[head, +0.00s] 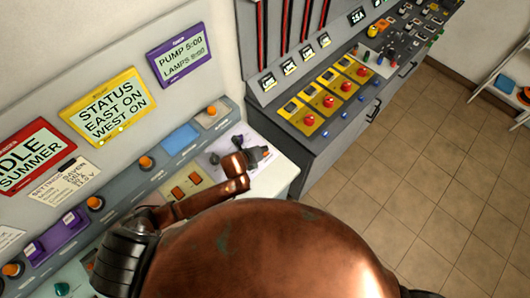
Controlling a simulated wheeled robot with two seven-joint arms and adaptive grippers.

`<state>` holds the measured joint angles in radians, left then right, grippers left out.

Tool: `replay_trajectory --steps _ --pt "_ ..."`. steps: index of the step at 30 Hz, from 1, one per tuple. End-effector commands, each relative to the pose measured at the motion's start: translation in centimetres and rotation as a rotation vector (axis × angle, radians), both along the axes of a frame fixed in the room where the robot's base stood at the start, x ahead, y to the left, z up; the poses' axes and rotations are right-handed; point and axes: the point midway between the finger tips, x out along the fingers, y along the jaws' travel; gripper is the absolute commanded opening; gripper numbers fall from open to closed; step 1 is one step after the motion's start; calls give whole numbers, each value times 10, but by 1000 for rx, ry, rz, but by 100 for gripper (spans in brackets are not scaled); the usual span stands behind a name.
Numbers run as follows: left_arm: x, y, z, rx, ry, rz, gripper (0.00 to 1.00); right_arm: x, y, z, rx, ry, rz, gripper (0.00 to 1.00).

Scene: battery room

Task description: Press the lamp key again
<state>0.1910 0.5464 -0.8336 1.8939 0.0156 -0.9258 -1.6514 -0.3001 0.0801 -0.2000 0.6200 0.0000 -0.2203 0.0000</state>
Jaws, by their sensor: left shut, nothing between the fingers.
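My left gripper (261,153) is small and dark at the end of my copper arm, over the far right end of the grey sloping console (193,162). It is shut and empty. It hovers over or touches a pale panel (216,158) there; I cannot tell which. A small purple part (238,141) shows close beside it. No key is readable as the lamp key, and my arm and gripper hide part of the panel. A purple sign (180,56) on the wall above reads PUMP 5:00, LAMPS 5:00. My right gripper is not in view.
A yellow sign (107,106) reads STATUS EAST ON WEST ON. A red-framed sign (35,158) is at left. Orange knobs (146,162) and orange rockers (178,193) line the console. A second console with red buttons (309,120) stands right; tiled floor (440,170) is clear.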

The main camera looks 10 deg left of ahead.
Motion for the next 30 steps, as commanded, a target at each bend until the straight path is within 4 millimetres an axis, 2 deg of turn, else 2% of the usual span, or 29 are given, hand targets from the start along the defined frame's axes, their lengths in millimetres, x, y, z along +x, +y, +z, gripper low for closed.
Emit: replay_trajectory --steps 30 --pt "0 0 -12 1 0 -1 0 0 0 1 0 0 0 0"
